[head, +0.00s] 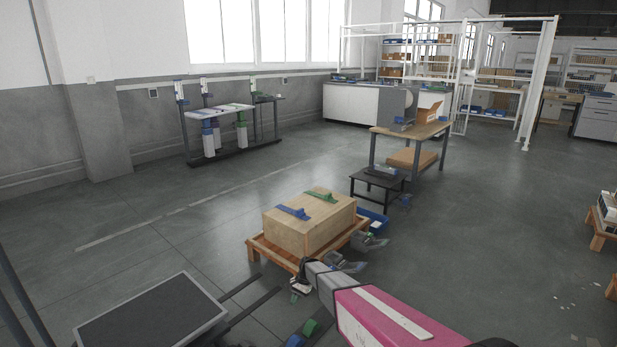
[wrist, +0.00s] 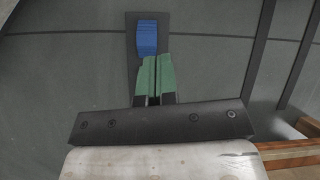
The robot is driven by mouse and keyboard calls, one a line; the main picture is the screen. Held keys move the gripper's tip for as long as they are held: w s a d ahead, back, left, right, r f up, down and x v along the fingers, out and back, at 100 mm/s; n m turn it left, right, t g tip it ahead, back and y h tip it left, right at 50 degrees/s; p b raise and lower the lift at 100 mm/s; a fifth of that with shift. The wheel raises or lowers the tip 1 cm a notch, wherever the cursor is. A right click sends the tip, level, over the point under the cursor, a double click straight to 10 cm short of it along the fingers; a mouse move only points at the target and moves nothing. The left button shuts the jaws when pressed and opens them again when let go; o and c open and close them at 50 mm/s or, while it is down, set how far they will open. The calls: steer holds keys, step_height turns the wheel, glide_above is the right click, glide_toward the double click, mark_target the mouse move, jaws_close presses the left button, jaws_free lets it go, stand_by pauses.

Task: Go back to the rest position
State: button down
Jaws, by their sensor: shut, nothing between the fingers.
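My gripper (head: 295,296) hangs over the floor at the front corner of a low wooden pallet, small and partly hidden by my arm in the head view. In the wrist view its green fingers (wrist: 154,76) are together, with nothing seen between them. Beyond the fingertips a blue piece (wrist: 148,36) lies on a dark strip. In the head view a dark strip with a green piece (head: 310,327) and a blue piece (head: 295,341) shows at the bottom edge. My pink arm link reaches in from the lower right.
A wooden box (head: 290,233) with blue and green pieces on top stands on the pallet (head: 268,253). Grey parts (head: 371,243) and a blue bin (head: 372,222) lie beside it. A black low table (head: 368,190) and a workbench (head: 408,132) stand behind.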

steer(key=s+d+r+n+t+h, duration=0.2)
steer(key=s+d+r, duration=1)
steer(key=d+r, duration=0.1)
steer(key=s+d+r+n+t+h, duration=0.2)
steer(key=s+d+r+n, duration=0.1)
steer(key=s+d+r, duration=0.8)
step_height(320, 180, up, 5)
steer(key=shift+s+d+f+n, duration=0.1)
steer(key=shift+s+d+n, duration=0.25)
steer(key=shift+d, duration=0.6)
